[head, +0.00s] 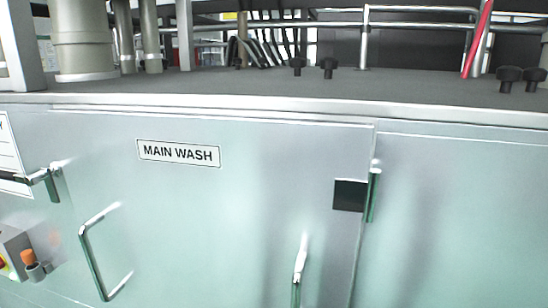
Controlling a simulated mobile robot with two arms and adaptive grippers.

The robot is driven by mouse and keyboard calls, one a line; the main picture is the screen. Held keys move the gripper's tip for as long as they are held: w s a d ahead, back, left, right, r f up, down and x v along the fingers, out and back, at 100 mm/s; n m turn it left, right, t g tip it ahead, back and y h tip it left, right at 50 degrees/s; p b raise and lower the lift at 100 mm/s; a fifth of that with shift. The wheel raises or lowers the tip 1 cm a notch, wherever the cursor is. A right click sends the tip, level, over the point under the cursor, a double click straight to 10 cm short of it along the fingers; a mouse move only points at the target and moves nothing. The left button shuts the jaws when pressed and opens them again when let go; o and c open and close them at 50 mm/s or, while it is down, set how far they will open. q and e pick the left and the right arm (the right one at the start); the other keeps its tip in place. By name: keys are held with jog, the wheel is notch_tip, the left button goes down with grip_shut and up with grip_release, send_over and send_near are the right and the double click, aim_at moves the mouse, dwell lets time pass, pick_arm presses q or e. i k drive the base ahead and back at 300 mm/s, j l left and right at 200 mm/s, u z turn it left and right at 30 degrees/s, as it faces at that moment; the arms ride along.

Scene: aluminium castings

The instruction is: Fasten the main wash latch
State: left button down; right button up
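The main wash door (230,215) is a pale metal panel with a "MAIN WASH" label (178,153). It looks closed or nearly so; I cannot tell whether it is flush. A bent metal handle (90,255) is on its left part. A dark square plate (349,195) is near its right edge, beside an upright metal piece (373,193) at the seam. A separate upright metal lever (298,272) shows at the lower right of the door, cut by the picture's bottom edge. I cannot tell which piece is the latch or whether it is fastened. Neither gripper is in view.
Another metal handle (50,182) sits at the far left. Below it is a grey control box (14,250) with an orange-topped part (28,257). A plain panel (465,220) is at right. A grey top surface (220,88) with black knobs (328,67) runs above the door.

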aim_at(55, 170)
jog(key=u, duration=1.35)
